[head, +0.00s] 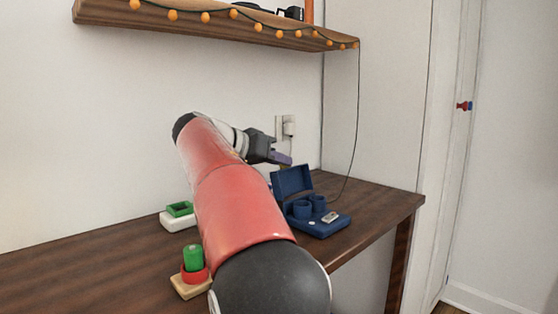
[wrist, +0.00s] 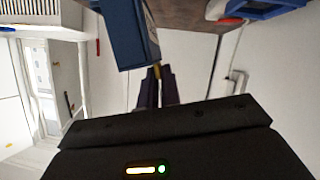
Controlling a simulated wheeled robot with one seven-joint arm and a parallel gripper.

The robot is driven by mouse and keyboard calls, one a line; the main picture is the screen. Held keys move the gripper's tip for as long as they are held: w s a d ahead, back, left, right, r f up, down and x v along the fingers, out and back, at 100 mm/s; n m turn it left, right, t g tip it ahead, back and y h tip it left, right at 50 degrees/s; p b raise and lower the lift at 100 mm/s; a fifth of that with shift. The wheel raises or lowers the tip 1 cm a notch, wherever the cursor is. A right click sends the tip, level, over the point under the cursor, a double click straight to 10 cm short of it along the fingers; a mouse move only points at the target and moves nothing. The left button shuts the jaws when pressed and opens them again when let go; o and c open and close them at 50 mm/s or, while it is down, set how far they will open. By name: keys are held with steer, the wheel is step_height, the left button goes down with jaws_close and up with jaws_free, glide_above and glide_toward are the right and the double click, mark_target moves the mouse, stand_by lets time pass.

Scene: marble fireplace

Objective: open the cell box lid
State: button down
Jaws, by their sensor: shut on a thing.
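The blue cell box (head: 318,222) sits on the dark wooden table, its lid (head: 290,181) standing raised at the back. Inside the base are blue round holders and a small light grey piece. My gripper (head: 287,161) is at the top edge of the lid. In the wrist view, the lid (wrist: 125,35) reaches down beside my gripper (wrist: 158,77), whose dark purple fingers are closed around a small yellowish part at the lid's edge. The exact contact is small and partly hidden by the fingers.
On the table (head: 100,268), a white block with a green frame (head: 180,209) and a wooden stand with red and green pieces (head: 192,262) lie left of my arm. A shelf with string lights (head: 230,28) hangs above. A wall socket (head: 288,128) is behind my gripper.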

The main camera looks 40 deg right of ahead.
steer(key=s+m+t+b, duration=0.1)
steer(key=b, duration=0.2)
steer(key=shift+s, duration=0.1)
steer(key=shift+s+d+r+m+t+b, duration=0.1)
steer(key=shift+s+r+m+t+b, duration=0.1)
steer(key=shift+s+m+b, duration=0.3)
steer(key=shift+s+r+m+t+b, duration=0.1)
steer(key=shift+s+m+t+b, duration=0.1)
steer(key=shift+b, duration=0.5)
steer(key=shift+s+r+m+t+b, duration=0.3)
steer(key=shift+s+r+m, duration=0.05)
steer(key=shift+m, duration=0.05)
